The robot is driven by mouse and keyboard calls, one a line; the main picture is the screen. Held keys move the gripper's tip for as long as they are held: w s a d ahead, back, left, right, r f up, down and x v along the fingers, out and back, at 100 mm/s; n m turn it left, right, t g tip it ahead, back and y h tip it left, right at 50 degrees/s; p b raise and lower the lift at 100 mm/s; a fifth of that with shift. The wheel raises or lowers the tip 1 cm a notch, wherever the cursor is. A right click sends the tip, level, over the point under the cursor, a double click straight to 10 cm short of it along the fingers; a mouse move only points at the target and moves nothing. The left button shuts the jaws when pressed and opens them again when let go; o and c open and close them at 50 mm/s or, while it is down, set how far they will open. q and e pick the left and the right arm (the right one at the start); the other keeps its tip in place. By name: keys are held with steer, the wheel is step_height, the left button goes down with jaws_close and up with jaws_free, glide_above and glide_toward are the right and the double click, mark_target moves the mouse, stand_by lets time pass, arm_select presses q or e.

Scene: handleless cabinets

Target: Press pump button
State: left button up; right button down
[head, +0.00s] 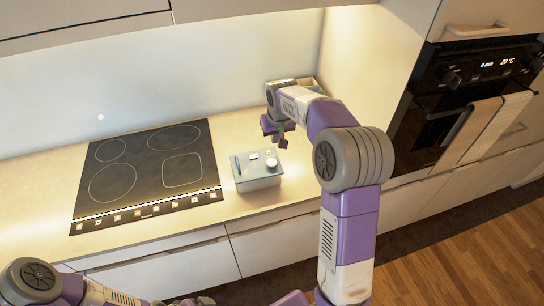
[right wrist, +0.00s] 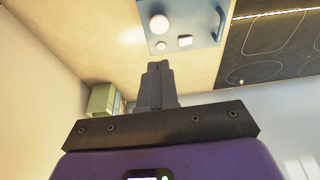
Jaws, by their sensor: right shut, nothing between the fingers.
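A light grey-blue box (head: 258,183) stands on the counter to the right of the cooktop. On its top are a round white button (head: 271,163), small pale square pieces and a dark handle-like bar at its left. The box (right wrist: 192,42) and the round button (right wrist: 159,24) also show at the top of the right wrist view. My right gripper (head: 281,141) is above and behind the box, apart from it. Its fingers (right wrist: 157,72) are together and empty, pointing towards the box. My left gripper (head: 192,301) is only partly visible at the bottom edge.
A black cooktop (head: 150,170) lies left of the box. A container (head: 308,84) stands in the back corner, partly behind my right arm. An oven (head: 470,90) with a hanging towel is at the right. The counter in front of the box is clear.

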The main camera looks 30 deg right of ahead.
steer(key=shift+f, duration=0.15)
glide_toward(272, 163)
steer(key=x, duration=0.2)
steer(key=w+x, duration=0.1)
steer(key=x, duration=0.2)
steer(key=shift+d+f, duration=0.15)
steer(key=shift+d, duration=0.05)
steer(key=shift+f, duration=0.6)
steer(key=shift+f+b, duration=0.7)
steer(key=shift+f, duration=0.25)
